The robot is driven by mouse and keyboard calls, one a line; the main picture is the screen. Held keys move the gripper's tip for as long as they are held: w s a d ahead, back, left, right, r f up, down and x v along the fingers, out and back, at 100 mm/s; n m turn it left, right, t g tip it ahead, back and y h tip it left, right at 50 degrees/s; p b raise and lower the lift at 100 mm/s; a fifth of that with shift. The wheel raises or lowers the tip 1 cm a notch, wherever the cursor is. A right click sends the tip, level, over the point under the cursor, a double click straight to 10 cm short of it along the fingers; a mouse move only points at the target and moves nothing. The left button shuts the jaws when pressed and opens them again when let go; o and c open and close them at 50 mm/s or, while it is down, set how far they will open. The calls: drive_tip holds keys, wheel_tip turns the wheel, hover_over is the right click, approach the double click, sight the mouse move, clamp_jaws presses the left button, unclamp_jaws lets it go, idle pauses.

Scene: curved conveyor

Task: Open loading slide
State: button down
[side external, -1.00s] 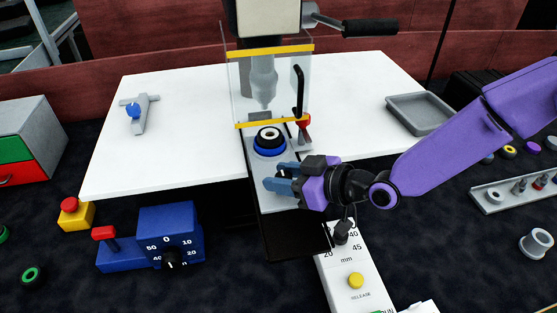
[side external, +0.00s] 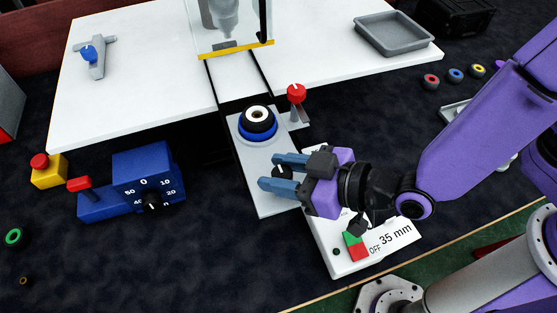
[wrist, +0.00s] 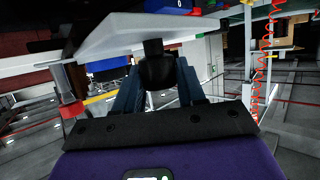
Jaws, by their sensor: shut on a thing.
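The loading slide (side external: 252,160) is a light grey plate that sticks out from under the machine's front, past the white table edge. On it sits a round black and blue fixture (side external: 258,123) with a pale centre. A black knob (side external: 281,172) stands near the slide's outer end. My gripper (side external: 275,172) is shut on this knob, with one blue finger on each side of it. In the wrist view the dark knob (wrist: 157,70) is between the fingers, under the pale slide plate (wrist: 110,42).
The machine's guard with a yellow strip (side external: 236,49) stands behind the slide. A red-knobbed lever (side external: 296,94) is just right of the slide. A white control panel (side external: 345,262) lies below my gripper. A blue dial box (side external: 147,177) is at the left, a grey tray (side external: 398,34) at back right.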

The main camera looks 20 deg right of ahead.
drive_tip(key=c, duration=0.7)
unclamp_jaws()
drive_tip(key=shift+c, duration=0.2)
drive_tip(key=shift+s, duration=0.1)
drive_tip(key=v, duration=1.7)
drive_tip(key=shift+d+r, duration=0.1)
drive_tip(key=shift+d, duration=0.05)
